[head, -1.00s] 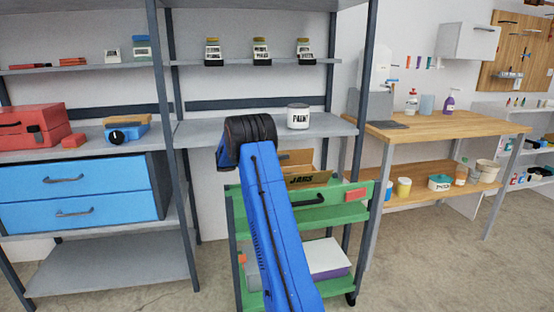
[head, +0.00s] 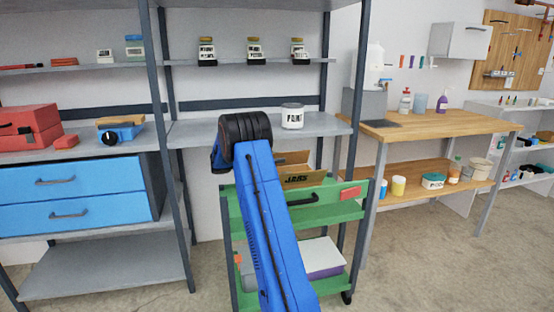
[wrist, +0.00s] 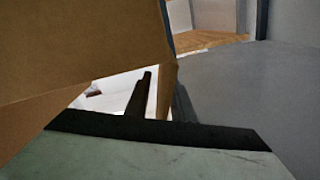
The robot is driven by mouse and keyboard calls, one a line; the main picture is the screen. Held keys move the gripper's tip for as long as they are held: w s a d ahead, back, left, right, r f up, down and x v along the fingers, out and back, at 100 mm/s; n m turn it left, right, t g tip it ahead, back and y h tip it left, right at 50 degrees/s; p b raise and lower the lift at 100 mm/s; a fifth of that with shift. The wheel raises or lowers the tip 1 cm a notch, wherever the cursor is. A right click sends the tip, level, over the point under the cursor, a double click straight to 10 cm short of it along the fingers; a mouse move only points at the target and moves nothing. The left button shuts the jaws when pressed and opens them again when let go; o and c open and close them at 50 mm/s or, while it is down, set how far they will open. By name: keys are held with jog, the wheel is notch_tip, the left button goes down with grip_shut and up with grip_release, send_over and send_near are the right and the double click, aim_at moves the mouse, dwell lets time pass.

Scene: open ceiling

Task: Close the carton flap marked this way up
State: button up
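A brown cardboard carton (head: 303,179) printed "JARS" stands on the top of the green cart (head: 330,213), partly hidden behind my arm. A brown flap (head: 293,158) stands up at its back. No "this way up" mark is legible. In the wrist view, a large cardboard panel (wrist: 80,45) fills the upper left, very close to the camera. My gripper's fingers are hidden behind my arm in the head view. In the wrist view, a dark bar crosses above a pale green surface; I cannot tell whether it belongs to the gripper. No grasp is visible.
A blue drawer unit (head: 75,194) stands left, and a wooden workbench (head: 435,125) right. The cart's lower shelf holds a white and purple item (head: 322,258). Floor is clear at right.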

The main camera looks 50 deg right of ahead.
jog(key=v, duration=1.7)
jog(key=shift+a, duration=0.2)
